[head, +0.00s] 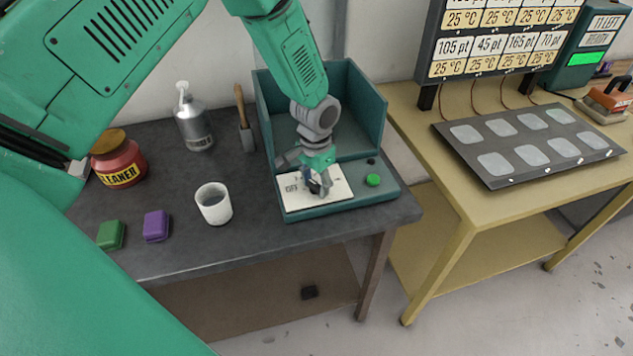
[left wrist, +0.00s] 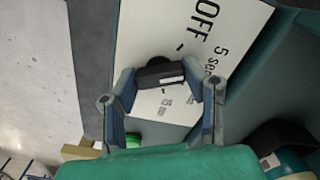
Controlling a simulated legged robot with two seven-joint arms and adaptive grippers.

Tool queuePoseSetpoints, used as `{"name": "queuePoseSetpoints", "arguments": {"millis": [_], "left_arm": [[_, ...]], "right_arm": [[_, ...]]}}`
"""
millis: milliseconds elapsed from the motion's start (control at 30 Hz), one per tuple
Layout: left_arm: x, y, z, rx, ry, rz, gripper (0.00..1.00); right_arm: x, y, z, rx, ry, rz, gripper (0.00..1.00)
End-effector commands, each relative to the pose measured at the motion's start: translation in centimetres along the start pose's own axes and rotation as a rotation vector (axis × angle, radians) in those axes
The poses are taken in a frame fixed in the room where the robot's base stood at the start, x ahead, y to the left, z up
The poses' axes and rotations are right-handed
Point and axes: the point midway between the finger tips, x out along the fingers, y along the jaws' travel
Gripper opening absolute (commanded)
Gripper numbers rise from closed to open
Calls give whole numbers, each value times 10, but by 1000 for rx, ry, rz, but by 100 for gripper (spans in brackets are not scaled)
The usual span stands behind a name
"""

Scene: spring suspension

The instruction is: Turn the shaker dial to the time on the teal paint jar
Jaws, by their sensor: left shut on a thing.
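My left gripper (head: 318,187) reaches down onto the white dial plate (head: 290,200) at the front of the teal shaker (head: 372,118). In the left wrist view its fingers (left wrist: 168,84) stand on both sides of the black dial knob (left wrist: 160,73), shut on it. The plate reads "OFF" and "5 sec"; smaller print below the knob is partly hidden. The knob's pointer direction is unclear. A dark, rounded teal object with a pale label (left wrist: 288,158) shows partly in the left wrist view; I cannot tell whether it is the paint jar. My right gripper is out of view.
A green button (head: 373,180) sits right of the plate. A yellow table (head: 450,180) stands right.

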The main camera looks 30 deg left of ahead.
Motion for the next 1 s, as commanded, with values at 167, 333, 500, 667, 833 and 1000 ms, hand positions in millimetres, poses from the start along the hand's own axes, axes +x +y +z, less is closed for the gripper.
{"name": "queuePoseSetpoints", "arguments": {"millis": [167,333,500,667,833,1000], "left_arm": [[-1,-1,-2,63,5,0,11],[-1,-1,-2,94,5,-1,11],[-1,-1,-2,101,6,-1,11],[-1,-1,-2,101,6,-2,11],[-1,-1,-2,100,6,-2,60],[-1,-1,-1,100,4,-1,60]], "right_arm": [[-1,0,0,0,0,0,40],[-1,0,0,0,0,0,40],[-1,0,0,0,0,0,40],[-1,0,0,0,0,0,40],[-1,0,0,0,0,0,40],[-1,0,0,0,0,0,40]]}}
